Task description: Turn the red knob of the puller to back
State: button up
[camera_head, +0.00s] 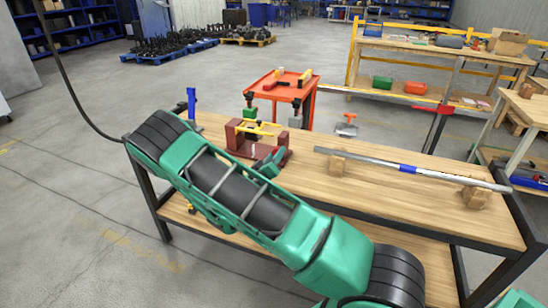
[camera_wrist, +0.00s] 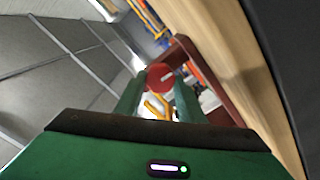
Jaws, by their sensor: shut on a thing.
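The puller (camera_head: 240,137) is a dark red frame with a yellow part, standing on the wooden workbench (camera_head: 390,193). Its frame also shows in the wrist view (camera_wrist: 213,80), running at a slant on the right. The round red knob (camera_wrist: 161,76) shows in the wrist view between my two green fingers. My gripper (camera_wrist: 160,84) is shut on the red knob, with one finger on each side. In the head view my gripper (camera_head: 270,163) reaches the near side of the puller, and my arm hides part of the bench. The knob's far side is hidden.
A long metal bar (camera_head: 360,160) with a blue band lies on wooden blocks (camera_head: 476,197) to the right. A blue upright item (camera_head: 191,103) stands at the bench's far left corner. A red cart (camera_head: 278,88) stands behind. Bare bench top lies below the bar.

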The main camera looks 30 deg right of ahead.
jog(key=shift+w+a, duration=0.2)
jog(key=shift+a, duration=0.05)
jog(key=o, duration=1)
jog(key=shift+o, duration=0.2)
jog(key=shift+s+d, duration=0.1)
jog(key=v, duration=1)
jog(key=shift+s+a, duration=0.2)
jog(key=shift+a, duration=0.15)
